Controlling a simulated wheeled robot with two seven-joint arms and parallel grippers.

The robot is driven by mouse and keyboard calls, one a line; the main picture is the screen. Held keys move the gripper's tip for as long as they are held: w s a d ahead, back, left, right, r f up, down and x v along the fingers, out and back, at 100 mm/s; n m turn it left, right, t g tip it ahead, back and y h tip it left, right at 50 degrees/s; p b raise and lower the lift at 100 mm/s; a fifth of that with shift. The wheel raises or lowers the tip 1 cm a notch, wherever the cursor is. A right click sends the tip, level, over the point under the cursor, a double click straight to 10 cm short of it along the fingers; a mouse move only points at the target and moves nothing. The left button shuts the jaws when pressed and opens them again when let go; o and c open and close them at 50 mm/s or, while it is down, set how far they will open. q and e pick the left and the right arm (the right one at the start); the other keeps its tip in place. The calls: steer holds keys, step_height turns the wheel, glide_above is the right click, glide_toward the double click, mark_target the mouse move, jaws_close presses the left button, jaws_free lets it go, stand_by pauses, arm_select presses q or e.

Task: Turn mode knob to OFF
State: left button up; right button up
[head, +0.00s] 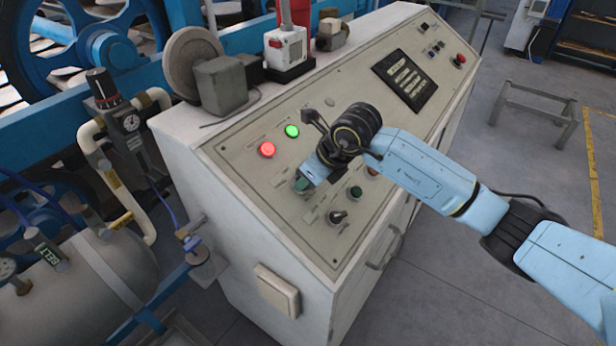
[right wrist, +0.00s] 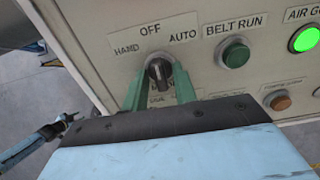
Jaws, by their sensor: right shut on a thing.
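The mode knob (right wrist: 158,70) is a dark rotary knob on the sloping panel, with OFF above it, HAND to its left and AUTO to its right. Its body looks roughly upright under OFF; its pointer mark is too small to read. My right gripper (right wrist: 159,88) has its green fingers on either side of the knob and is shut on it. In the head view my right gripper (head: 302,184) is at the panel, and its fingers and body hide the knob.
The BELT RUN button (right wrist: 235,52) is close right of the knob, with a lit green lamp (right wrist: 304,39) beyond. A second dark knob (head: 337,215) and a green button (head: 355,192) are near the gripper. A lit red lamp (head: 267,149) is behind it.

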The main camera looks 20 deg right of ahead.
steer(key=o, duration=0.6)
steer(key=shift+o, duration=0.2)
steer(key=v, duration=1.3)
steer(key=shift+d+r, duration=0.15)
